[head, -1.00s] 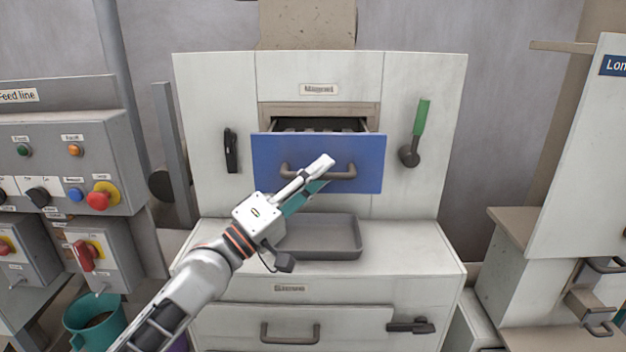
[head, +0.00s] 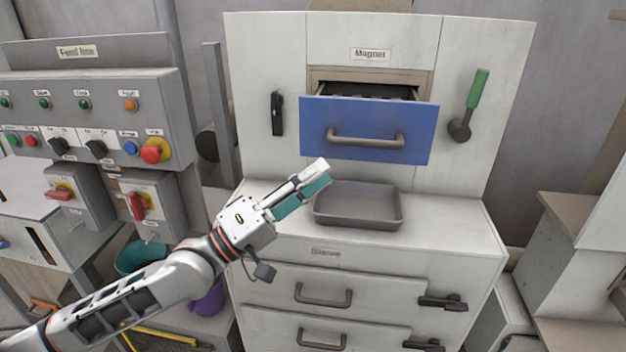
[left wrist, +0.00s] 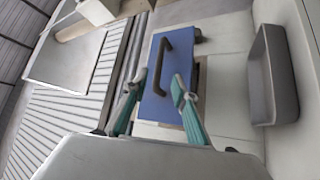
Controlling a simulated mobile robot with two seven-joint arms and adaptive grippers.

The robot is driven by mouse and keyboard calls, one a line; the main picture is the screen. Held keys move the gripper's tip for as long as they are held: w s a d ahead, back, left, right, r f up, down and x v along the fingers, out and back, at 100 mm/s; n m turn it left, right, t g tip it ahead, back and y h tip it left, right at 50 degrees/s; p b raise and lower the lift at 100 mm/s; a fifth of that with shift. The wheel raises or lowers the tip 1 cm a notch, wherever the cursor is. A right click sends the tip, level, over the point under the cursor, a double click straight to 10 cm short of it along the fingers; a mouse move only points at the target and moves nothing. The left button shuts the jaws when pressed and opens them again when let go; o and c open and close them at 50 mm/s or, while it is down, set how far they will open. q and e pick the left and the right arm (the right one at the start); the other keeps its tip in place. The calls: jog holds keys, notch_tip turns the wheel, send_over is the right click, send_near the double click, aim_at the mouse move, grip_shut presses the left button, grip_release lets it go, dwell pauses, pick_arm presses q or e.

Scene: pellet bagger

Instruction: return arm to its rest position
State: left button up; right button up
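My left gripper (head: 319,174) is in the middle of the head view, its arm coming in from the lower left. Its fingertips are below the blue drawer front, near the left back corner of a grey tray, and apart from the drawer handle in the picture. In the left wrist view the two fingers (left wrist: 158,83) stand apart with nothing between them. The blue drawer (head: 367,143), under the Magnet label, is pulled out, with its dark handle (head: 365,138) in front; it also shows in the left wrist view (left wrist: 160,105). My right gripper is not in view.
The grey tray (head: 358,222) rests on the cabinet ledge. A green-handled lever (head: 477,90) is right of the drawer, a black latch (head: 277,113) left. A control panel (head: 110,90) with buttons and knobs stands at left, near my arm. A teal bucket (head: 138,257) is below it.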

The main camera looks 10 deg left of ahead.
pick_arm(q)
jog(key=shift+s+a, duration=0.1)
jog(key=shift+a, duration=0.05)
jog(key=shift+f, duration=0.15)
jog(key=s+a+f+m+y, duration=0.1)
jog(key=s+f+y, duration=0.15)
jog(key=f, duration=0.75)
jog(key=s+a+f+m+y, duration=0.1)
jog(key=f+m+y, duration=0.15)
jog(key=f, duration=0.65)
jog(key=s+a+f+m+y, duration=0.15)
jog(key=f+y, duration=0.25)
jog(key=f, duration=0.6)
jog(key=s+a+f+m+g+y, duration=0.1)
jog(key=s+a+f+g+y, duration=0.1)
jog(key=s+a+f, duration=0.2)
jog(key=s+a+f+m+g+y, duration=0.1)
jog(key=s+a+f+y, duration=0.2)
jog(key=s+f, duration=0.7)
notch_tip(320, 180, down, 5)
jog(key=shift+s+a+f+g+y, duration=0.1)
jog(key=shift+s+a+g+y, duration=0.25)
jog(key=shift+a, duration=0.2)
